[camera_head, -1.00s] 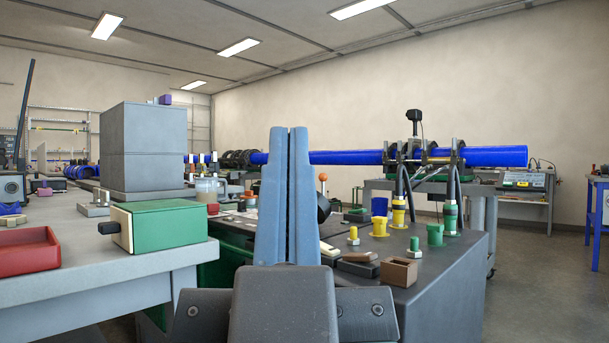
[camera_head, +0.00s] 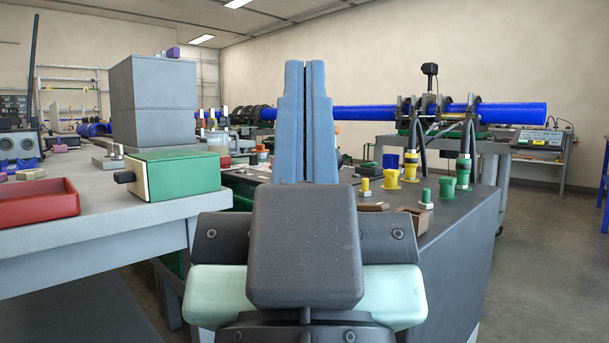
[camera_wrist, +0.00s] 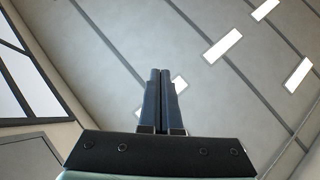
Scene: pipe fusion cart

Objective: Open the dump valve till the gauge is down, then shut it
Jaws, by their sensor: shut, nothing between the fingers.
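My gripper (camera_head: 305,70) is raised in the middle of the head view, its two blue fingers pressed together, empty and pointing up. The wrist view shows the same shut fingers (camera_wrist: 160,75) against the ceiling. Behind the gripper stands the grey-topped cart (camera_head: 455,222). A small orange spot (camera_head: 337,130) shows just right of the fingers; it may be the orange ball knob, but I cannot tell. The dump valve and the gauge cannot be made out; my gripper covers part of the cart.
A grey bench (camera_head: 110,222) on the left holds a red tray (camera_head: 38,205), a green box (camera_head: 180,175) and a tall grey block (camera_head: 153,100). Yellow fittings (camera_head: 410,165) and green fittings (camera_head: 447,188) stand on the cart's right. A blue pipe (camera_head: 365,113) runs behind. Floor is clear at right.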

